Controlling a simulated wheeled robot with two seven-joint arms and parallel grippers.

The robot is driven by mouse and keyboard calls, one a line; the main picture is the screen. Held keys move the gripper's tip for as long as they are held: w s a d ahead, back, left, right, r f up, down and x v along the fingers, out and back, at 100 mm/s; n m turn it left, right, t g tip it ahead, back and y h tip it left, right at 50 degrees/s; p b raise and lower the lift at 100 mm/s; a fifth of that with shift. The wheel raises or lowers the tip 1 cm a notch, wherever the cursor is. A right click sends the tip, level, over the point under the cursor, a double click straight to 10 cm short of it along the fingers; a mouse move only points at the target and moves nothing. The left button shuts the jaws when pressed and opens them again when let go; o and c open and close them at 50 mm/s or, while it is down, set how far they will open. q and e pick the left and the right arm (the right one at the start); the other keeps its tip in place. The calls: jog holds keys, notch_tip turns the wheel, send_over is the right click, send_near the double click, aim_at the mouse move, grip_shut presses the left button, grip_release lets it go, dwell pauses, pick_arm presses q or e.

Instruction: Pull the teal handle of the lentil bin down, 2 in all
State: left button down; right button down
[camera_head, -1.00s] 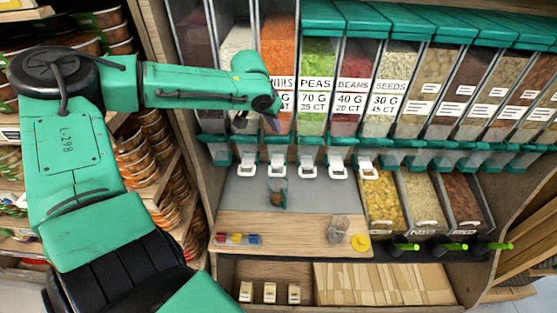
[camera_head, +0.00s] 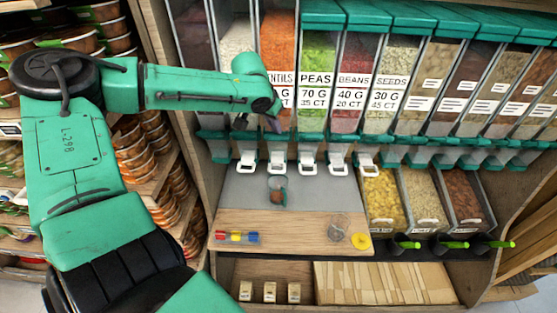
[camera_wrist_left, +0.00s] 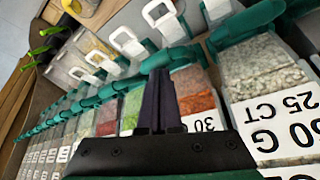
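The lentil bin (camera_head: 277,45) holds orange lentils behind a label partly covered by my left arm. My left gripper (camera_head: 273,124) is in front of the bin's lower part, just above the handle. In the left wrist view its two dark fingers (camera_wrist_left: 161,98) lie close together with nothing visible between them. Their tips overlap a teal handle (camera_wrist_left: 173,58); I cannot tell whether they touch it. A clear cup (camera_head: 277,188) with a little orange-brown content stands below the spout. My right gripper is out of view.
Neighbouring bins of peas (camera_head: 318,50), beans (camera_head: 357,55) and seeds (camera_head: 396,60) stand close on the right, with similar teal handles. A white-grain bin (camera_head: 238,45) is on the left. A glass jar (camera_head: 339,228) and a yellow lid (camera_head: 360,241) are on the wooden ledge.

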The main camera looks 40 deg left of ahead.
pick_arm(q)
jog(key=f+b, duration=0.2)
jog(key=f, duration=0.1)
jog(key=s+f+b, duration=0.1)
jog(key=shift+d+f, duration=0.3)
jog(key=shift+f, duration=0.1)
dwell(0.7)
jog(key=r+p, duration=0.2)
jog(key=w+r+p, duration=0.1)
jog(key=r+p, duration=0.1)
jog(key=shift+a+r, duration=0.1)
jog(key=shift+a, duration=0.25)
jog(key=shift+w+a+r, duration=0.2)
jog(key=shift+w+r, duration=0.1)
jog(key=shift+r, duration=0.4)
jog(key=shift+r+p, duration=0.2)
jog(key=shift+p, duration=0.1)
jog(key=shift+s+d+r, duration=0.1)
jog(key=shift+s, duration=0.1)
jog(key=shift+w, duration=0.15)
